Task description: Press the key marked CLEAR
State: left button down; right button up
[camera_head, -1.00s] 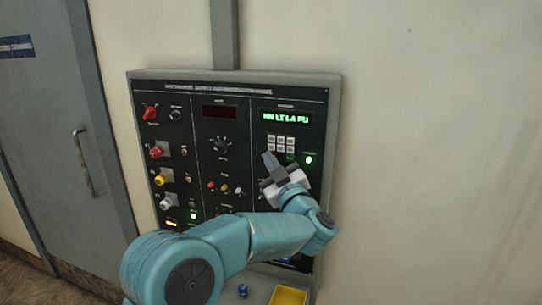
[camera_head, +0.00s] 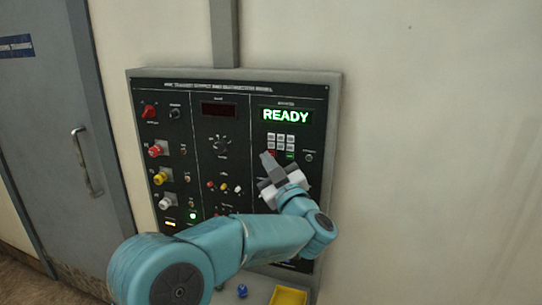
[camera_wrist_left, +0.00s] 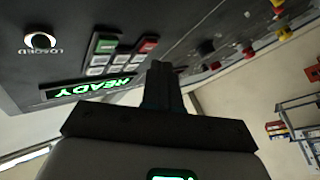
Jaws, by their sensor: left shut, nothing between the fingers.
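The keypad (camera_head: 281,143) is a small block of pale keys under a green display (camera_head: 286,115) reading READY, on the right part of a black wall panel. Its bottom row has a red key (camera_wrist_left: 148,45) and a green key (camera_wrist_left: 106,46). Their lettering is too small to read, so I cannot tell which is marked CLEAR. My left gripper (camera_head: 267,157) is shut and empty, its tip at the keypad's lower left, by the red key. In the left wrist view the fingers (camera_wrist_left: 160,70) point at the panel beside the red key; contact is unclear. My right gripper is not in view.
The panel's left side carries red, yellow and white knobs (camera_head: 160,178). A dark round lamp (camera_head: 309,157) sits right of the keypad. A yellow tray (camera_head: 288,296) and a blue item (camera_head: 242,291) are below. A grey door (camera_head: 50,130) stands left; the wall right is bare.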

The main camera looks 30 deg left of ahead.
pick_arm(q)
jog(key=s+b, duration=0.1)
jog(key=s, duration=0.1)
jog(key=s+d+b, duration=0.1)
jog(key=s+b, duration=0.1)
jog(key=s, duration=0.1)
dwell(0.3)
dwell(0.8)
